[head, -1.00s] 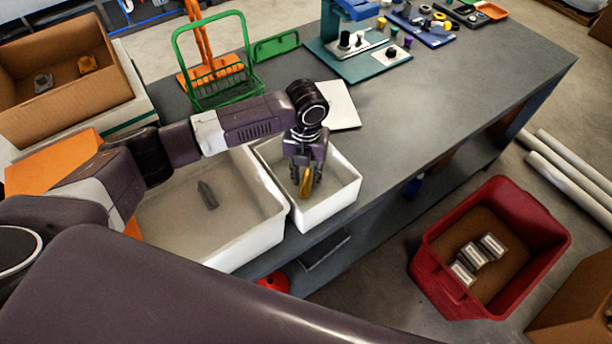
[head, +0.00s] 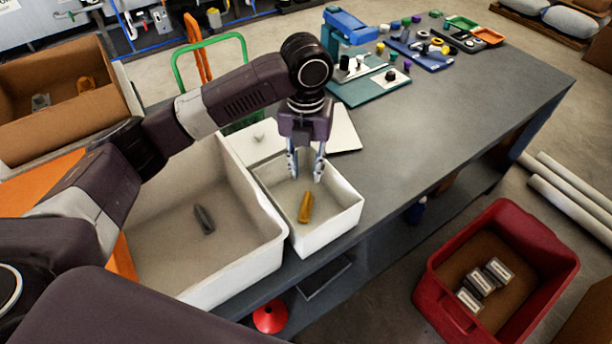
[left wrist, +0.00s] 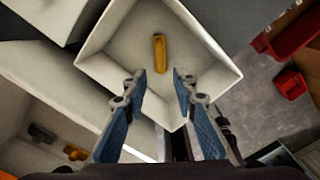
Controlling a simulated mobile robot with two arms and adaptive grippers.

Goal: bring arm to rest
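My left gripper (head: 306,166) is open and empty above the smaller white tank (head: 338,222). Its two fingers also show apart in the left wrist view (left wrist: 160,84). A yellow-orange piece (head: 305,207) lies on the floor of that tank, below the fingertips and apart from them. It also shows in the left wrist view (left wrist: 160,53). A grey piece (head: 204,219) lies in the larger white tank (head: 262,258) to the left. My right gripper is in neither current view.
The grey table (head: 440,110) carries a blue-and-teal press (head: 347,35) and small parts farther back. A green rack (head: 244,45) stands behind my arm. A cardboard box (head: 70,130) is at left. A red bin (head: 430,302) with several packs stands on the floor at right.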

